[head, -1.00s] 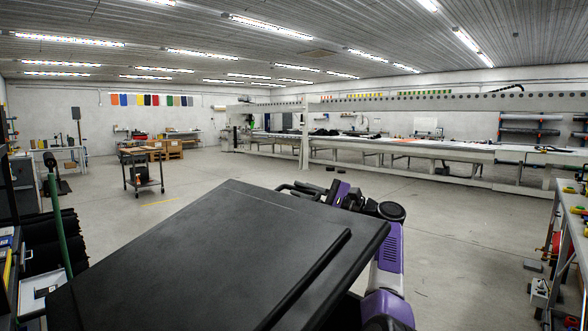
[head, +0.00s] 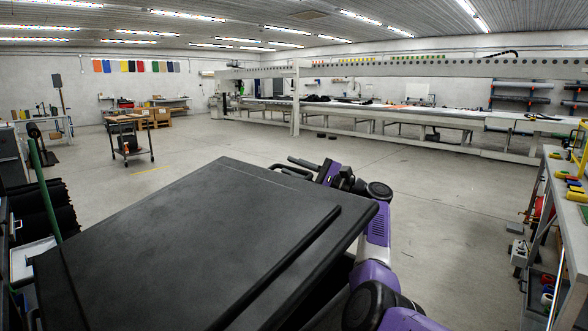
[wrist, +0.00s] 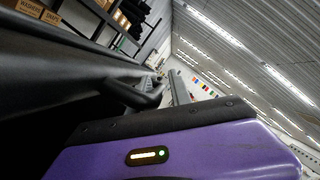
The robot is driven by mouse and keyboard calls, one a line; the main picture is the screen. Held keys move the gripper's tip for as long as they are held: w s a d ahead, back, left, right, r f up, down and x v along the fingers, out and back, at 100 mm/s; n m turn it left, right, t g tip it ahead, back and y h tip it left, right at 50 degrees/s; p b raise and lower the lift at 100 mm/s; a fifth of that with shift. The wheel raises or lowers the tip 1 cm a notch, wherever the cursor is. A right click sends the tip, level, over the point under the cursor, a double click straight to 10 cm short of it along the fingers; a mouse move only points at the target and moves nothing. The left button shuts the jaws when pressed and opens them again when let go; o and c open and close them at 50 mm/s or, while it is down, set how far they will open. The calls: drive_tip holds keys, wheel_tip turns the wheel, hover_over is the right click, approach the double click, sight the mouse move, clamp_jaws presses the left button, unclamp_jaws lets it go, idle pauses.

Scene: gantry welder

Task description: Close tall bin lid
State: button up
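The black bin lid (head: 200,240) fills the lower middle of the head view as a broad, tilted panel with a raised bar along its right side. Dark space shows under its right edge. The bin's body is mostly hidden below it. My gripper (head: 301,168), on a purple and black arm, is just beyond the lid's far right edge, with two dark fingers apart. Contact with the lid cannot be made out. In the wrist view, my gripper's dark fingers (wrist: 158,90) show above its purple housing, beside a large dark surface at left.
A green pole (head: 44,190) and stacked black bins (head: 38,212) stand close at left. A cluttered workbench (head: 562,190) stands at right. A small cart (head: 128,140) and the long gantry table (head: 400,112) are farther back.

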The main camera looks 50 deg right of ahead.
drive_tip(key=v, duration=0.8)
drive_tip(key=shift+b, duration=0.45)
drive_tip(key=shift+d+r, duration=0.1)
drive_tip(key=p+v, duration=0.2)
drive_tip(key=v, duration=0.7)
idle(0.5)
drive_tip(key=shift+w, duration=0.1)
idle(0.8)
